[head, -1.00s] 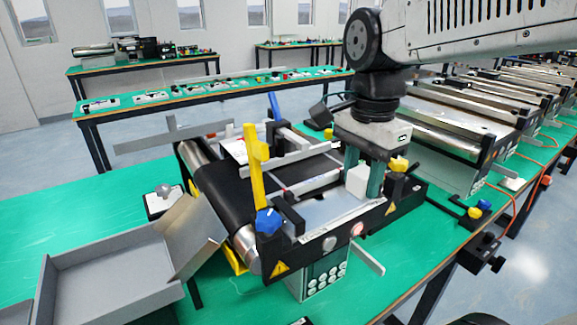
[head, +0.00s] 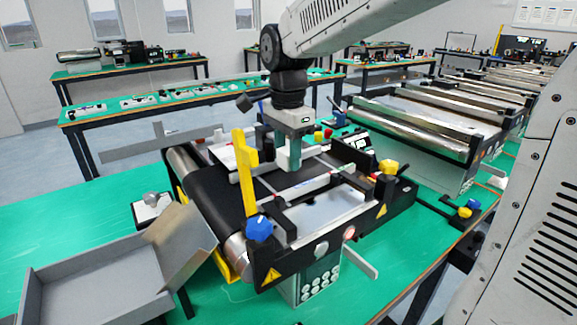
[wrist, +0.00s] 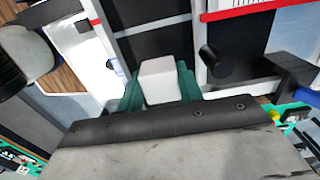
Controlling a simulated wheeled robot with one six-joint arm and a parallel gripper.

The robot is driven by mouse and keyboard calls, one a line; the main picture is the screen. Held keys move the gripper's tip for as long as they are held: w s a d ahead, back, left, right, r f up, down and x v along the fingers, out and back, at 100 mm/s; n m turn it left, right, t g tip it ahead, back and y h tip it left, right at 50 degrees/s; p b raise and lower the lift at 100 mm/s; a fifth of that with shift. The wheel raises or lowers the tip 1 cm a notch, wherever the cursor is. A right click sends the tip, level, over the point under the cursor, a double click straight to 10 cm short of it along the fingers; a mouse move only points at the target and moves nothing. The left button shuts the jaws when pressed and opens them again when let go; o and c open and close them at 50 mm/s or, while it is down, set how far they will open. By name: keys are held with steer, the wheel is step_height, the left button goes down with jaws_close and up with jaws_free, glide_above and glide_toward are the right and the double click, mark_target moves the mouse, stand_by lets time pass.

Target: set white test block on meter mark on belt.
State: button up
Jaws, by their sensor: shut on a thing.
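The white test block (wrist: 160,80) is between the teal fingers of my gripper (wrist: 161,88) in the wrist view. My gripper is shut on it. In the head view my gripper (head: 285,158) hangs over the far middle part of the mini conveyor; I cannot make out the block there. The black belt (head: 203,198) runs from the left roller under the frame; the wrist view shows dark belt (wrist: 150,44) just beyond the block, crossed by a pale line (wrist: 152,28). I cannot tell if this line is the meter mark, or if the block touches the belt.
A yellow upright post (head: 245,170) and a blue knob (head: 259,228) stand at the conveyor's near left. A yellow knob (head: 388,167) is at its right. A grey open box (head: 95,275) lies at front left. Green table is clear at far left.

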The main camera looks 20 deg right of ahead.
mark_target(288, 167)
steer(key=shift+f, duration=1.65)
steer(key=shift+f, duration=0.1)
steer(key=o, duration=1.1)
step_height(288, 167, up, 12)
steer(key=shift+r, duration=0.15)
steer(key=s+d+f+n, duration=0.1)
steer(key=s+f+n, duration=0.3)
steer(key=s, duration=0.4)
steer(key=s+d+f+n+t, duration=0.1)
steer(key=s+f+n, duration=0.2)
steer(key=s+n, duration=0.3)
steer(key=s+d+f+n, duration=0.1)
steer(key=s+f+n, duration=0.3)
steer(key=s, duration=0.6)
steer(key=shift+d+f+n, duration=0.15)
steer(key=shift+f+n, duration=0.15)
steer(key=shift+n, duration=0.6)
